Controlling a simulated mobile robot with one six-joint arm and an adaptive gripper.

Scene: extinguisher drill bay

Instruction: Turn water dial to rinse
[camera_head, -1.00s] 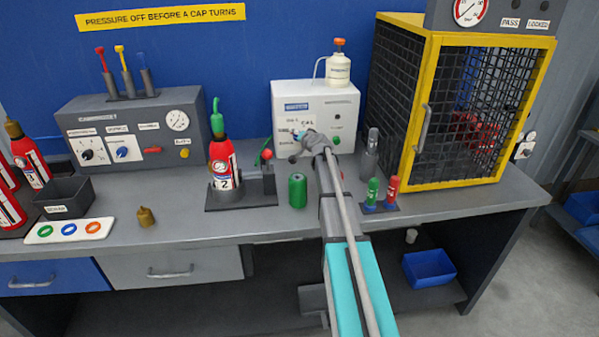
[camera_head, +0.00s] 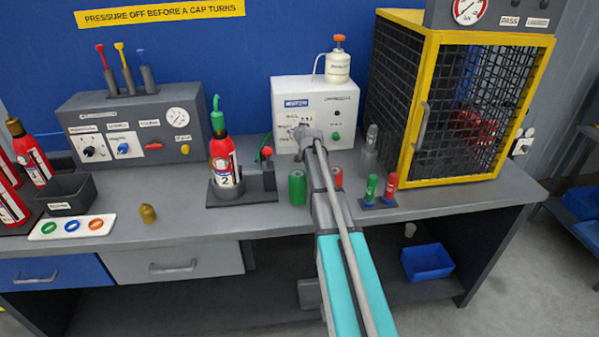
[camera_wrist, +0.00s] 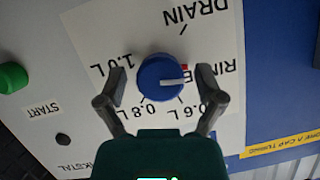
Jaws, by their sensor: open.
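The white water panel box (camera_head: 340,100) stands at the back of the bench; my gripper covers its dial in the head view. In the wrist view the blue dial (camera_wrist: 158,78) sits on a white label, which reads upside down. Its white pointer line is toward picture right, between the red mark beside RINSE (camera_wrist: 205,73) and the 0.6 L label (camera_wrist: 190,112), just below the mark. My gripper (camera_wrist: 166,82) is open, one finger on each side of the dial, with visible gaps. It also shows in the head view (camera_head: 304,134), in front of the panel.
A green START button (camera_wrist: 12,77) is left of the dial. Green (camera_head: 297,188) and red (camera_head: 336,177) cylinders stand beside my arm. A yellow-framed mesh cage (camera_head: 430,110) is right, and an extinguisher (camera_head: 224,160) in a stand is left.

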